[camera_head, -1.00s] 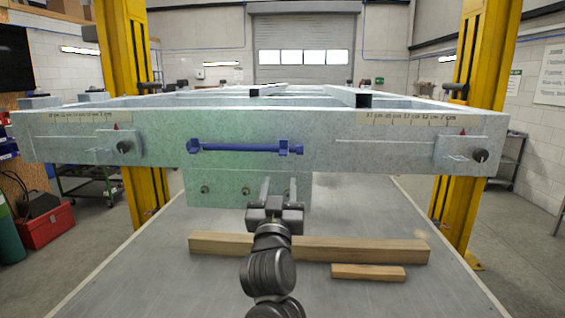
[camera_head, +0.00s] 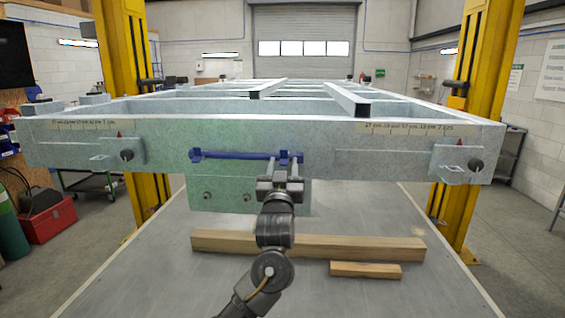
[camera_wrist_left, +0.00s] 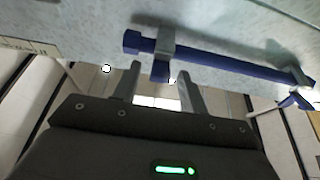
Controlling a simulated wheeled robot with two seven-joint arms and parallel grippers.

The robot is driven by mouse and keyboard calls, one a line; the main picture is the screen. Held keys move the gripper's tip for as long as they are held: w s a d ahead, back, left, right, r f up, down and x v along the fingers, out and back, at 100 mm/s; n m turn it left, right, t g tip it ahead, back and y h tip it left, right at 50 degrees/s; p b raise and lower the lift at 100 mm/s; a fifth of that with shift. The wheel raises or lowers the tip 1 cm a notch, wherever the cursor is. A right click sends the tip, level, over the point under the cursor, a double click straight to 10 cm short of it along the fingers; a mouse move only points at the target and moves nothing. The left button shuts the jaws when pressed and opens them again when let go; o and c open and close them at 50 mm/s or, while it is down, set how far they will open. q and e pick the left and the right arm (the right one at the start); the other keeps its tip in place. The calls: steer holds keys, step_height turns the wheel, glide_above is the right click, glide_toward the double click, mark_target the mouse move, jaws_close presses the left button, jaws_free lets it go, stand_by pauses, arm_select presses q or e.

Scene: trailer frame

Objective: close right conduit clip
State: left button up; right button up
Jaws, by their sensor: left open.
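A blue conduit (camera_head: 238,156) runs level along the front face of the grey trailer frame (camera_head: 340,140). The right conduit clip (camera_head: 285,157) sits near its right end. In the left wrist view the same clip (camera_wrist_left: 164,45) is around the conduit, with a blue flap hanging below it. The left clip (camera_head: 197,155) is at the other end. My left gripper (camera_head: 281,169) is open and empty, just below the right clip. In the left wrist view its two fingers point up on either side of the hanging flap; contact cannot be told. My right gripper is out of view.
A plate (camera_head: 230,197) with bolts hangs below the frame's front beam. A long wooden beam (camera_head: 350,248) and a short block (camera_head: 365,270) lie on the grey surface below. Yellow posts (camera_head: 128,60) stand on both sides.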

arm_select(q)
steer(key=shift+c, duration=0.4)
jaws_close()
steer(key=r+g, duration=0.1)
steer(key=g, duration=0.2)
steer(key=shift+s+r, duration=0.1)
steer(key=shift+r, duration=0.1)
steer(key=shift+r+g, duration=0.3)
steer(key=shift+g, duration=0.65)
steer(key=shift+r+g, duration=0.3)
steer(key=shift+g, duration=0.65)
